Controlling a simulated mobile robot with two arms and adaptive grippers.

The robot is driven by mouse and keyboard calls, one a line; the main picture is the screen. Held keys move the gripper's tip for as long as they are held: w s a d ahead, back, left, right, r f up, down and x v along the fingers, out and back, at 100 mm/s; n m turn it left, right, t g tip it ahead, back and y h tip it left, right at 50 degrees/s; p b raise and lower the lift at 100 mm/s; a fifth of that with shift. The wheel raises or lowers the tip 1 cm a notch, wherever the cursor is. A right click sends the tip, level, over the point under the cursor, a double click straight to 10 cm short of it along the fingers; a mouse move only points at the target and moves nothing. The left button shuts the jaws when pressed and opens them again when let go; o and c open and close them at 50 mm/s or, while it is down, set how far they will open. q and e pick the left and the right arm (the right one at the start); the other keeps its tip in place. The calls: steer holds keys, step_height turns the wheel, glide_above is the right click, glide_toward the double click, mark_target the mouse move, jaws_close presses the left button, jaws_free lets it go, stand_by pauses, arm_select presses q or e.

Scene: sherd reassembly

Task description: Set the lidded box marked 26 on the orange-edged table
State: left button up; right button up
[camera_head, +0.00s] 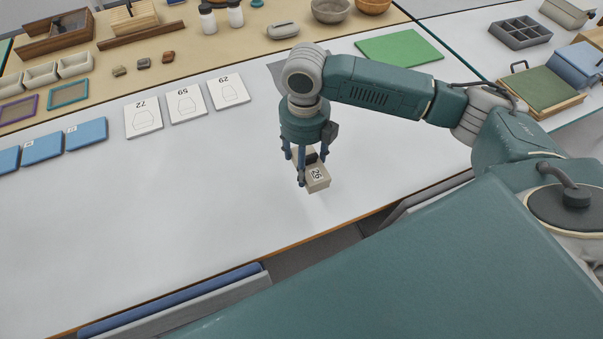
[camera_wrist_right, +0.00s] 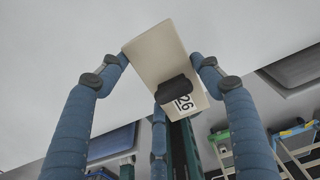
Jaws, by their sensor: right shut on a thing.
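The lidded box marked 26 (camera_head: 318,182) is small and cream, with a white label. My right gripper (camera_head: 303,172) is shut on it, fingers pointing down around it, near the front edge of the white table (camera_head: 190,205). That table has a thin orange-brown front edge. I cannot tell whether the box touches the tabletop. In the right wrist view the box (camera_wrist_right: 155,48) sits between the blue fingers, its label partly behind a dark fingertip. My left gripper is not in view.
Cards marked 72, 59 and 29 (camera_head: 228,90) lie behind and left, with blue pads (camera_head: 86,133) at the far left. A green mat (camera_head: 400,48) lies behind my right arm. The white tabletop left of the box is clear.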

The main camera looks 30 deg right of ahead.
steer(key=shift+f, duration=3.9)
steer(key=shift+f, duration=0.2)
steer(key=o, duration=1.2)
steer(key=shift+r, duration=0.1)
step_height(320, 180, up, 12)
steer(key=shift+r+b, duration=0.15)
steer(key=shift+b, duration=0.25)
